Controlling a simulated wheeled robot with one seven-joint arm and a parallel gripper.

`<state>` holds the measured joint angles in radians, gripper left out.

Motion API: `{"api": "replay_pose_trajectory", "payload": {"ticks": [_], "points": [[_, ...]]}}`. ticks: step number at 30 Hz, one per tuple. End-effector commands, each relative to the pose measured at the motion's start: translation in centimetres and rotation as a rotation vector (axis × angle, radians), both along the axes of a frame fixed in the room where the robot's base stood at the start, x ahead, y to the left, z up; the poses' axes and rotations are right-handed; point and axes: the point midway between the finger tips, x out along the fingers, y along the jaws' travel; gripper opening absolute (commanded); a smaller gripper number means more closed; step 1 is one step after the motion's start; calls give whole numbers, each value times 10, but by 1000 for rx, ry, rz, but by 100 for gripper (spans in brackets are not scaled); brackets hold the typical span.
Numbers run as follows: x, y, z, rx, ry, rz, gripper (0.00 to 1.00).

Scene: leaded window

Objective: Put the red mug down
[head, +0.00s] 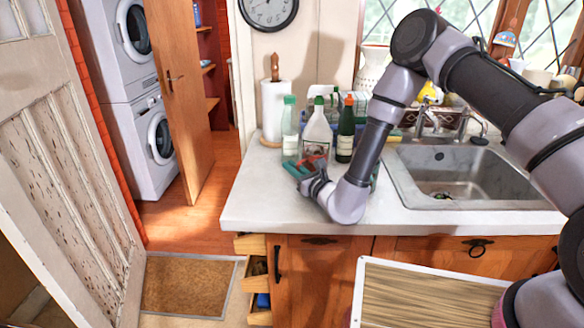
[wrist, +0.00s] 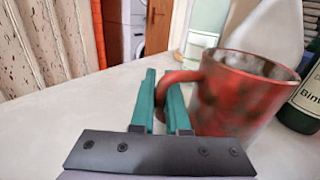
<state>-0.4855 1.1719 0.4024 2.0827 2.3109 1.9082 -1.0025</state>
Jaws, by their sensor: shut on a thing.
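The red mug (wrist: 240,97) has a worn, mottled surface and stands upright in the wrist view, right of my gripper's fingers. My gripper (wrist: 163,100) has two teal fingers and is shut on the mug's handle (wrist: 188,77). In the head view the mug (head: 317,160) is a small red patch, partly hidden by my gripper (head: 298,170), over the left part of the white counter (head: 260,200). The mug's base is low at the counter surface, but I cannot tell whether it touches.
A clear bottle (head: 290,130), a white bottle (head: 317,135) and a dark green bottle (head: 346,130) stand close behind the mug. A paper towel roll (head: 274,108) is at back left. The sink (head: 465,175) lies right. The counter's front left is clear.

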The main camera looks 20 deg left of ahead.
Motion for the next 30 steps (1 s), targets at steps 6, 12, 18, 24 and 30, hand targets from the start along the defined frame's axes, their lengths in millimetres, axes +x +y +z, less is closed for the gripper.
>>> {"api": "replay_pose_trajectory", "payload": {"ticks": [6, 12, 18, 24, 30], "points": [[0, 0, -1, 0, 0, 0, 43], [0, 0, -1, 0, 0, 0, 43], [-10, -11, 1, -2, 2, 2, 43], [-38, -44, 1, -3, 4, 3, 43], [-63, -75, 1, -2, 3, 2, 43]]}}
